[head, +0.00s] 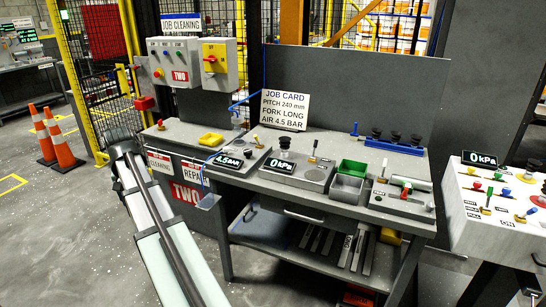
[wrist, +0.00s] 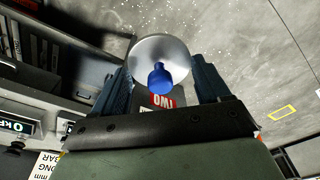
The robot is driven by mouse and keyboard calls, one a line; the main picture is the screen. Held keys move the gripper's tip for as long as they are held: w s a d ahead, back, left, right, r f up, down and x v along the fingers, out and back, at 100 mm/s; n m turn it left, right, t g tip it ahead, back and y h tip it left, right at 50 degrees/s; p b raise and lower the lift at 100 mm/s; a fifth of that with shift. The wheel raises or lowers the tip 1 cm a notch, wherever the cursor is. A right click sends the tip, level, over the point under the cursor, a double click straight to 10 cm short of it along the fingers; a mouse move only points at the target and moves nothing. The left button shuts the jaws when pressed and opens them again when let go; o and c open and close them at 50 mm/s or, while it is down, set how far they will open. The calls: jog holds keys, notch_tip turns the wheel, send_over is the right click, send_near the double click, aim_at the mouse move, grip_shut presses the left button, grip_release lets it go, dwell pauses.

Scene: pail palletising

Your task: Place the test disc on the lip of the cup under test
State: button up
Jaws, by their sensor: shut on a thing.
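A round silver disc with a blue knob, the test disc (wrist: 176,48), is in the wrist view between the two fingers of my gripper (wrist: 161,82). My gripper is shut on it, at or near the knob. The dark cup that seems to be the cup under test (head: 285,142) stands upright on a grey fixture behind a 0 kPa display (head: 280,164) on the bench in the head view. Nothing lies on its top. The disc is well apart from it. The disc cannot be made out in the head view, where my arm rises at the lower left.
A job card (head: 285,106) stands upright at the back.

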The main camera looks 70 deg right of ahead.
aim_at(331, 155)
jog(key=s+d+m, duration=0.2)
jog(key=s+d, duration=0.3)
jog(key=d, duration=0.4)
jog(key=s+d+f+m, duration=0.1)
jog(key=s+d, duration=0.4)
jog(key=d, duration=0.4)
jog(key=s+d+m, duration=0.2)
jog(key=s+d, duration=0.3)
jog(key=d, duration=0.4)
jog(key=s+d+m, duration=0.1)
jog(key=s+d, duration=0.8)
jog(key=d, duration=0.1)
jog(key=s+d+f+m, duration=0.1)
jog(key=s+d+m, duration=0.1)
jog(key=s+d, duration=0.8)
jog(key=s+d+f+m+g, duration=0.1)
jog(key=s+d, duration=0.8)
jog(key=d, duration=0.2)
jog(key=shift+s+d+m, duration=0.25)
jog(key=shift+s+m, duration=0.15)
jog(key=d, duration=0.1)
jog(key=s+d, duration=0.1)
jog(key=d, duration=0.1)
jog(key=w+d+n, duration=0.2)
jog(key=d, duration=0.7)
jog(key=shift+n, duration=0.6)
jog(key=shift+s+d+f, duration=0.1)
jog(key=shift+f, duration=2.2)
jog(key=shift+s+d+f, duration=0.1)
jog(key=shift+f, duration=2.15)
